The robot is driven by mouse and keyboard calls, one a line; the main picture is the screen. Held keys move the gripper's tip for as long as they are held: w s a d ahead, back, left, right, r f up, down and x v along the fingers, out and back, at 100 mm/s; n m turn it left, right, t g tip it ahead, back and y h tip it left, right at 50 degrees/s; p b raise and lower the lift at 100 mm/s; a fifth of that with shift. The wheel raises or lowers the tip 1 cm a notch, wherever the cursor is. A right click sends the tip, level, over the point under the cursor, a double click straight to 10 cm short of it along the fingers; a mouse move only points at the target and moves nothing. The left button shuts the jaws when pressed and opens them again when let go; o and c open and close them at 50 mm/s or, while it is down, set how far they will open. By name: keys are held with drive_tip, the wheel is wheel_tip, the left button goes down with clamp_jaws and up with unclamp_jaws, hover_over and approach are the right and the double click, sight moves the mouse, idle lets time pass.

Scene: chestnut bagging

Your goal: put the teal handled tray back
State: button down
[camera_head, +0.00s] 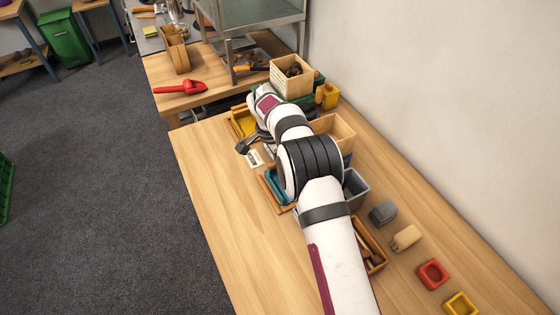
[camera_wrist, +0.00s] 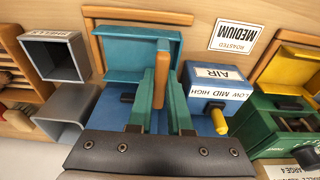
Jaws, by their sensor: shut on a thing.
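The teal tray (camera_wrist: 118,52) shows in the wrist view with an upright wooden handle (camera_wrist: 163,62). It lies against a wooden frame (camera_wrist: 140,14) on the bench. My gripper (camera_wrist: 163,82) has its two fingers on either side of the handle and is shut on it. The fingers hide part of the tray's near side. In the head view the teal tray (camera_head: 272,190) shows in part beside my arm. My arm hides much of it there. I cannot tell whether the tray is fully seated.
A blue AIR box (camera_wrist: 215,85) with a yellow lever stands close right of the tray. A grey bin (camera_wrist: 55,58) is close on the left. The bench's left front is clear.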

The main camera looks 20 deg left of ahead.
drive_tip(key=c, duration=0.8)
unclamp_jaws()
drive_tip(key=shift+f, duration=0.1)
drive_tip(key=shift+c, duration=0.2)
wheel_tip(320, 180, up, 12)
drive_tip(key=s+a, duration=0.1)
drive_tip(key=a, duration=0.1)
drive_tip(key=s+d+r, duration=0.4)
drive_tip(key=d+r, duration=0.2)
drive_tip(key=d, duration=0.2)
drive_tip(key=s+d+r+n+g+y, duration=0.15)
drive_tip(key=s+d+r, duration=0.35)
drive_tip(key=s+d, duration=0.65)
drive_tip(key=s+d+f+n+y, duration=0.1)
drive_tip(key=s+d+f, duration=0.1)
drive_tip(key=s, duration=0.7)
drive_tip(key=s+d+f+n, duration=0.1)
drive_tip(key=s+d+f, duration=0.2)
drive_tip(key=s, duration=0.6)
drive_tip(key=shift+s+d+f+y, duration=0.15)
drive_tip(key=shift+s+f+y, duration=0.2)
drive_tip(key=shift+s, duration=0.05)
